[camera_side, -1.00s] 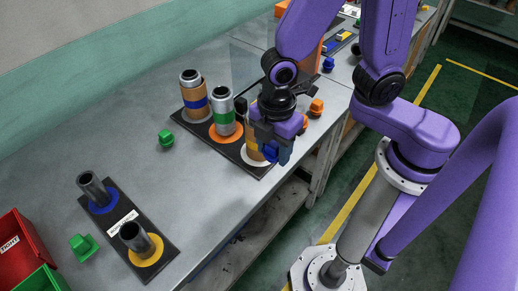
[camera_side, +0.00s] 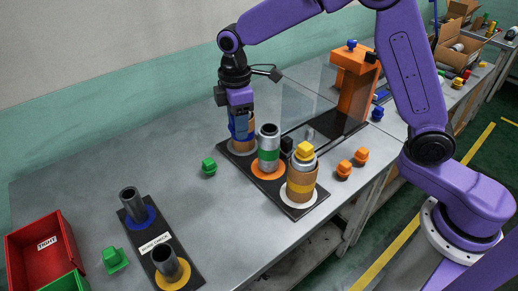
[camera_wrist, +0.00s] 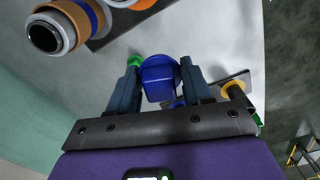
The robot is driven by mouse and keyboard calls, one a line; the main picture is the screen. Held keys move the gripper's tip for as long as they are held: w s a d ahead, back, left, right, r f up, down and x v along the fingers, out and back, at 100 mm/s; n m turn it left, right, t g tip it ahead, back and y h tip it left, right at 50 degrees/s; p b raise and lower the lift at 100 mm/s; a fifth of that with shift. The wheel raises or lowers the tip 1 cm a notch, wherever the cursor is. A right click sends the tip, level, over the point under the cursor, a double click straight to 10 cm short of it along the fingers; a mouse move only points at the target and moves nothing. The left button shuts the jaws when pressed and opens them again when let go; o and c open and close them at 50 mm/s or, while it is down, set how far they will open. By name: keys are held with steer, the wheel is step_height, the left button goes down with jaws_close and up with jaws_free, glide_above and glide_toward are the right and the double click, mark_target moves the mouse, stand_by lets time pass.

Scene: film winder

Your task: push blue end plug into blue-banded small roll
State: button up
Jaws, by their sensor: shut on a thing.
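My gripper (camera_side: 239,126) is shut on the blue end plug, seen in the wrist view (camera_wrist: 158,74) between both fingers. In the side view the fingers overlap the blue-banded small roll (camera_side: 243,146), a brown roll on a grey core standing upright at the back of the black rack. In the wrist view that roll (camera_wrist: 70,22) lies at the upper left with its open core end showing. The plug is apart from it, off to its side. The gripper hides part of the roll's top in the side view.
Two orange plugs lie right. A post stand (camera_side: 160,242) and red bin (camera_side: 42,250) are further left.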

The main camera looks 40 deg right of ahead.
steer(key=w+d+r+m, duration=0.2)
steer(key=w+d+r, duration=0.1)
steer(key=w+d, duration=0.7)
steer(key=shift+w+r, duration=0.4)
steer(key=shift+w, duration=1.05)
steer(key=shift+f, duration=2.9)
steer(key=shift+f, duration=0.95)
steer(key=o, duration=1.1)
